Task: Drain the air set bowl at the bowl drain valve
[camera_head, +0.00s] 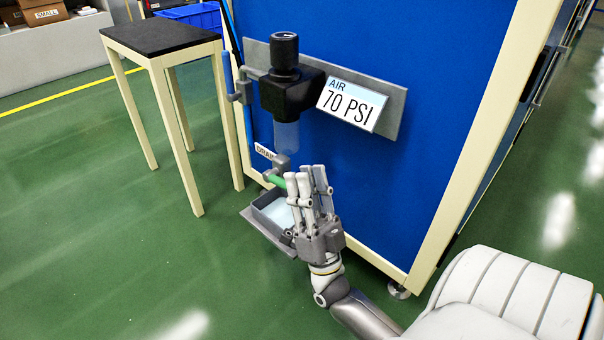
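The air set (285,92) is a black unit with a dark knob, mounted on a grey plate on a blue panel. Its clear bowl (287,137) hangs below and looks bluish. Under the bowl is the grey drain valve (282,162) with a green lever (273,179), beside a DRAIN label (264,152). My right gripper (307,178) is upright in front of the valve, fingers pointing up. Its fingers hide the lever's right end; I cannot tell whether they touch it or how far they are closed. My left gripper is out of view.
A grey drip tray (257,222) with a pale bottom sits below the valve, partly behind my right gripper. An "AIR 70 PSI" sign (352,105) is right of the air set. A blue-handled lever (228,75) is at its left. A black-topped table (160,36) stands left.

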